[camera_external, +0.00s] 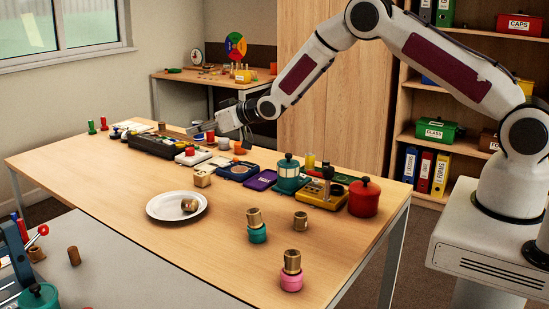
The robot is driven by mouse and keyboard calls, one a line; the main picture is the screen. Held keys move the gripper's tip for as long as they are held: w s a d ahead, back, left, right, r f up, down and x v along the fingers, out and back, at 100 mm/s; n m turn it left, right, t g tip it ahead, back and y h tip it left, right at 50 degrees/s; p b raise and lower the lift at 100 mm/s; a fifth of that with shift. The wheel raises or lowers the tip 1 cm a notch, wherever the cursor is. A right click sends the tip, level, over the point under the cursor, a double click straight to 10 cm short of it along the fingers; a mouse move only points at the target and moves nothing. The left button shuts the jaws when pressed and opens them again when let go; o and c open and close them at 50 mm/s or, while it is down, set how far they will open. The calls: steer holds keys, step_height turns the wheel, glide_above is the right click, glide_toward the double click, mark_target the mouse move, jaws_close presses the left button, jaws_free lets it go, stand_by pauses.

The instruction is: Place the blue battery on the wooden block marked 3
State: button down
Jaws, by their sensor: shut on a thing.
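My gripper (200,128) is at the far side of the long table, low over the row of small items. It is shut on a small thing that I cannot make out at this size. I cannot pick out the blue battery for certain. A small light wooden block (202,179) stands on the table behind the white plate, nearer the camera than my gripper. I cannot read a number on it.
The white plate (160,208) holds a small round item. The front left tabletop is clear.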

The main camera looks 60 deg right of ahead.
steer(key=shift+f, duration=0.25)
glide_above(202, 173)
steer(key=shift+f, duration=3.05)
steer(key=shift+f, duration=1.9)
steer(key=shift+f, duration=0.1)
steer(key=c, duration=1.8)
jaws_free()
steer(key=shift+v, duration=6)
